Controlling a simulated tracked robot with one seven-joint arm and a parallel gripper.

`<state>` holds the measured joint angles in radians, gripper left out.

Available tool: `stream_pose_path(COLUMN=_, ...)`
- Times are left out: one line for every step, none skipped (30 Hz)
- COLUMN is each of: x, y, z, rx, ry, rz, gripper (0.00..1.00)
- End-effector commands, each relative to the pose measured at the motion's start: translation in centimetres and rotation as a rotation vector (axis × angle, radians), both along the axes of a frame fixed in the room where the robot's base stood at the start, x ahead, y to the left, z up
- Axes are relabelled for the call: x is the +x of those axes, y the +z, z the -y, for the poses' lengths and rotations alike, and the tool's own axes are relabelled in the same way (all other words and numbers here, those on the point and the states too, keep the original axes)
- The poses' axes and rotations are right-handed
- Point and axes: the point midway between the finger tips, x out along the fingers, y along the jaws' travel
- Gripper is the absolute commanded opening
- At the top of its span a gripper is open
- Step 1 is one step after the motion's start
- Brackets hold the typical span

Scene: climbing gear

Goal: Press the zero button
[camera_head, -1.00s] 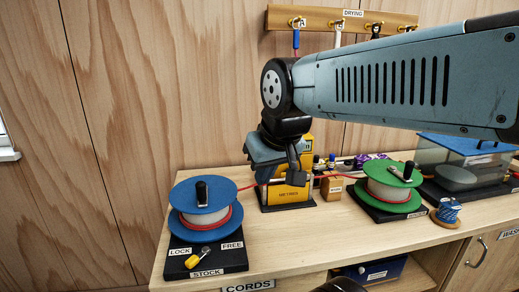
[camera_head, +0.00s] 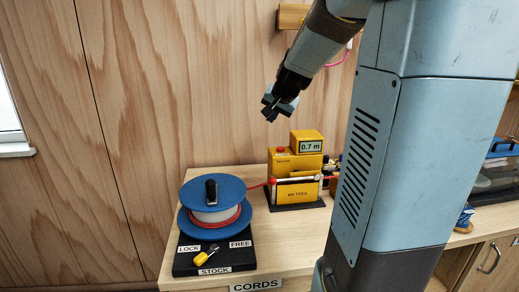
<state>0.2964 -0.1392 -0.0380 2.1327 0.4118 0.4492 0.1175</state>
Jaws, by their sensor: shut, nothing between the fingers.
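The yellow cord meter (camera_head: 294,165) stands on the bench right of the blue reel, with a raised display (camera_head: 311,146) reading 0.7 m. A red button (camera_head: 281,150) shows on top of its left part; I take it as the zero button, though any label on it is too small to read. My gripper (camera_head: 270,113) is shut and empty, pointing down and left. In the picture it is above and slightly left of the red button, apart from it. Depth between them is hard to tell.
A blue-flanged reel (camera_head: 212,203) with a black knob stands on the black STOCK base (camera_head: 187,264), left of the meter. Red cord (camera_head: 257,185) runs from it to the meter. My arm hides much of the bench's right side. A clear blue-lidded box (camera_head: 497,165) shows at far right.

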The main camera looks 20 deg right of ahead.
Motion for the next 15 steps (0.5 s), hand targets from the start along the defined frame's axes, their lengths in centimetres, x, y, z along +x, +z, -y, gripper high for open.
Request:
stream_pose_path(x=1.3, y=-0.5, z=1.6, rx=0.015, ry=-0.040, rz=0.008, gripper=0.00)
stream_pose_path(x=1.9, y=-0.7, z=2.4, rx=0.022, ry=-0.062, rz=0.016, gripper=0.00)
stream_pose_path(x=2.6, y=-0.9, z=3.4, rx=0.032, ry=-0.089, rz=0.026, gripper=0.00)
stream_pose_path(x=3.1, y=-1.1, z=4.0, rx=0.038, ry=-0.107, rz=0.030, gripper=0.00)
stream_pose_path(x=3.6, y=-1.2, z=4.6, rx=0.042, ry=-0.121, rz=0.037, gripper=0.00)
stream_pose_path(x=4.0, y=-1.4, z=5.3, rx=0.047, ry=-0.140, rz=0.043, gripper=0.00)
stream_pose_path(x=4.3, y=-1.5, z=5.7, rx=0.051, ry=-0.151, rz=0.046, gripper=0.00)
stream_pose_path(x=4.5, y=-1.6, z=6.1, rx=0.054, ry=-0.160, rz=0.049, gripper=0.00)
stream_pose_path(x=4.7, y=-1.6, z=6.4, rx=0.056, ry=-0.169, rz=0.053, gripper=0.00)
stream_pose_path(x=4.9, y=-1.7, z=6.6, rx=0.057, ry=-0.173, rz=0.055, gripper=0.00)
stream_pose_path(x=5.0, y=-1.7, z=6.8, rx=0.058, ry=-0.178, rz=0.057, gripper=0.00)
stream_pose_path(x=5.1, y=-1.7, z=6.9, rx=0.059, ry=-0.181, rz=0.058, gripper=0.00)
stream_pose_path(x=5.1, y=-1.7, z=6.9, rx=0.059, ry=-0.181, rz=0.059, gripper=0.00)
stream_pose_path(x=5.1, y=-1.7, z=6.9, rx=0.059, ry=-0.182, rz=0.059, gripper=0.00)
stream_pose_path(x=5.1, y=-1.7, z=6.9, rx=0.059, ry=-0.182, rz=0.059, gripper=0.00)
